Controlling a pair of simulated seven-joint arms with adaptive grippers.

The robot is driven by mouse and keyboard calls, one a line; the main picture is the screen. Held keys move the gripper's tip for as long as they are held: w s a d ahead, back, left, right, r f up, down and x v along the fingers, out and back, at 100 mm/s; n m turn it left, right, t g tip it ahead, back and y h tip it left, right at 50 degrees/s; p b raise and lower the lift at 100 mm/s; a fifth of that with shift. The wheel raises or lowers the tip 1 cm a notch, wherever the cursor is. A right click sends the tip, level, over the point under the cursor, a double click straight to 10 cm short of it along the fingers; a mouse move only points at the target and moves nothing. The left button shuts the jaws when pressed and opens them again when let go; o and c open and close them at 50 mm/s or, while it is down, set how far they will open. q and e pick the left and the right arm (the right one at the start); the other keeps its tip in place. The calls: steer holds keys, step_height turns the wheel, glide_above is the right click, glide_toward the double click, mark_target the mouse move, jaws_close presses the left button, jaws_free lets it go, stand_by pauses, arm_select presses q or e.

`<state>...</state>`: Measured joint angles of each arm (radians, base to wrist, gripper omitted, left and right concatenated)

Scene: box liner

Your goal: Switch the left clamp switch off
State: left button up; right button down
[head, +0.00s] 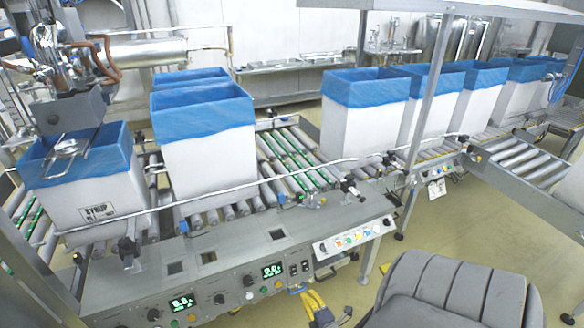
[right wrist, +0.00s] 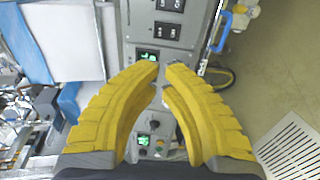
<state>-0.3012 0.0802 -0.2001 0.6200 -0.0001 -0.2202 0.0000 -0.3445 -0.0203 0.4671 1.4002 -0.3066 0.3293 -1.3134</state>
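The control panel (head: 232,294) on the front of the conveyor carries black knobs, green-lit displays and a pair of black rocker switches (head: 299,267). These rocker switches also show at the top of the right wrist view (right wrist: 167,30). No readable label tells me which one is the left clamp switch, and I cannot tell any switch's position. My right gripper (head: 308,298) has yellow fingers and is in front of the panel, below the rocker switches. In the right wrist view its fingertips (right wrist: 162,67) nearly meet, with nothing visible between them. My left gripper is not in view.
A button box (head: 352,237) with coloured buttons sits right of the panel. White boxes with blue liners (head: 205,150) stand on the rollers above. A grey chair back (head: 455,290) stands at the front right, close to my right gripper. A thin rail runs above the panel.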

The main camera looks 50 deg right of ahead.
mark_target(289, 269)
steer(key=x, duration=1.3)
steer(key=shift+w+d+f, duration=0.1)
steer(key=shift+w+f, duration=0.05)
steer(key=shift+w, duration=0.3)
